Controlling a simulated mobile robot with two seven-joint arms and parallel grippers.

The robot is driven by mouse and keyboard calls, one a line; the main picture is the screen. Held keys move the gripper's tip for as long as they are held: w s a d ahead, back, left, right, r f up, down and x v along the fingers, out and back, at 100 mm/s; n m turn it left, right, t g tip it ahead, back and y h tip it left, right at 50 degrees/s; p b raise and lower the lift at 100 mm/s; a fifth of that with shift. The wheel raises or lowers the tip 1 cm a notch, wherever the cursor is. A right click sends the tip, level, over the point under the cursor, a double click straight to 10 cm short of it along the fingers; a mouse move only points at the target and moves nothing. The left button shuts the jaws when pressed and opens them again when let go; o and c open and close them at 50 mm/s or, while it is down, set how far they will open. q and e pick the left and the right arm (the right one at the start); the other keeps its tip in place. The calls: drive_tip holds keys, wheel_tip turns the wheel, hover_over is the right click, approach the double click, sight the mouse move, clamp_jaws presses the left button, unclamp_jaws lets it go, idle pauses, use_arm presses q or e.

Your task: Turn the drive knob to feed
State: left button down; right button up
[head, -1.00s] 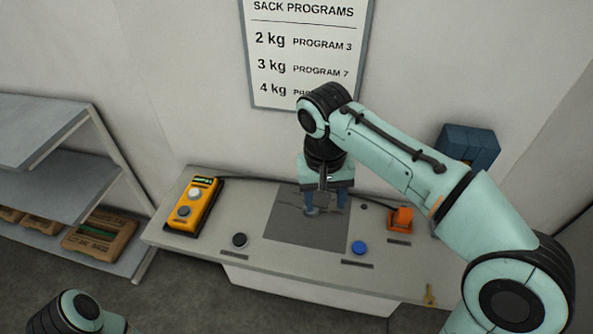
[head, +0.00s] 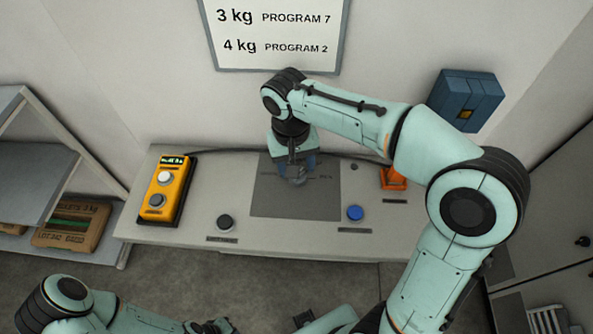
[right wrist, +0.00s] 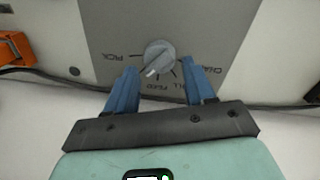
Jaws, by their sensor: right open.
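The grey drive knob (right wrist: 160,57) sits on a dark grey panel with printed labels around it, upside down in the right wrist view; PICK and FEED are readable, others are partly hidden. A light pointer mark on the knob faces down and slightly left in that view. My right gripper (right wrist: 163,68) is open, its blue fingers on either side of the knob's near edge; I cannot tell whether they touch it. In the head view my right gripper (head: 297,170) is over the panel (head: 300,205) and largely hides the knob. My left gripper is not in view; only left arm parts show.
A yellow control box (head: 166,190) with a lit display stands left on the bench (head: 290,239). A black button (head: 225,222), a blue button (head: 355,213) and an orange device (head: 394,178) are near the panel. A blue box (head: 465,100) hangs on the wall.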

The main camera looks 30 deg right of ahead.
drive_tip(key=shift+d+f, duration=0.1)
drive_tip(key=shift+f, duration=1.25)
drive_tip(key=c, duration=0.7)
drive_tip(key=shift+c, duration=0.2)
drive_tip(key=shift+n, duration=0.3)
drive_tip(key=n, duration=0.3)
drive_tip(key=shift+n, duration=0.3)
drive_tip(key=shift+n+t, duration=0.3)
drive_tip(key=shift+n, duration=1.5)
